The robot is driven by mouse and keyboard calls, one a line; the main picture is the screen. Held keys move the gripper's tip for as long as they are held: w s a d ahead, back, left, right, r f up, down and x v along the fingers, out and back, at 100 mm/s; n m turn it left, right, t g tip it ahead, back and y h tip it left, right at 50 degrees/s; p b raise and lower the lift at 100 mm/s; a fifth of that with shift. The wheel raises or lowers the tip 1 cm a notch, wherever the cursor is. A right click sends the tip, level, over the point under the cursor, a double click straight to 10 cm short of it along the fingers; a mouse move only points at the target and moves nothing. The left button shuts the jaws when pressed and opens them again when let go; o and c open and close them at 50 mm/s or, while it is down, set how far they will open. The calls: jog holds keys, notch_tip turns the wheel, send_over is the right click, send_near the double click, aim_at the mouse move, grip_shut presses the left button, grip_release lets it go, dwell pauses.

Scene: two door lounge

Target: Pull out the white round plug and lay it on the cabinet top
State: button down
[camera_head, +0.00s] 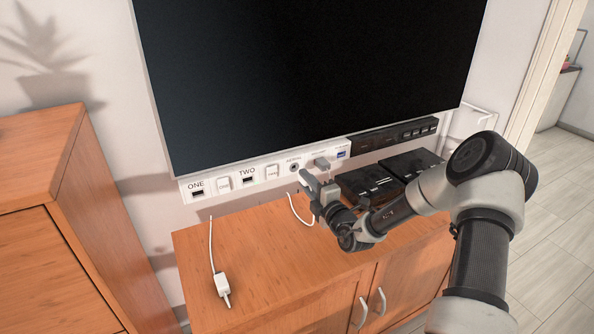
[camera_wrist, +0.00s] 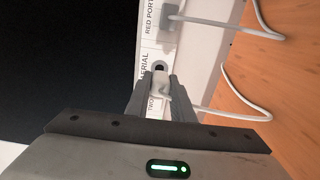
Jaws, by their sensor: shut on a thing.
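My gripper (camera_head: 307,178) is in front of the white panel (camera_head: 262,174) under the screen, just below and right of the AERIAL socket (camera_head: 294,167). In the wrist view its fingers (camera_wrist: 160,88) are shut on the white plug (camera_wrist: 160,95), largely hidden between them. The dark socket opening (camera_wrist: 158,68) shows just beyond the plug, and in the head view the socket looks empty. A white cable (camera_head: 296,210) hangs below my gripper to the cabinet top (camera_head: 262,262).
A grey plug (camera_head: 322,163) sits in the panel right of the socket. Black boxes (camera_head: 368,181) stand at the cabinet's back right. A white cable with a small white connector (camera_head: 222,284) lies front left. The middle of the top is clear.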

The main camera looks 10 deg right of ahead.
jog(key=shift+p+v, duration=0.3)
jog(key=shift+v, duration=0.5)
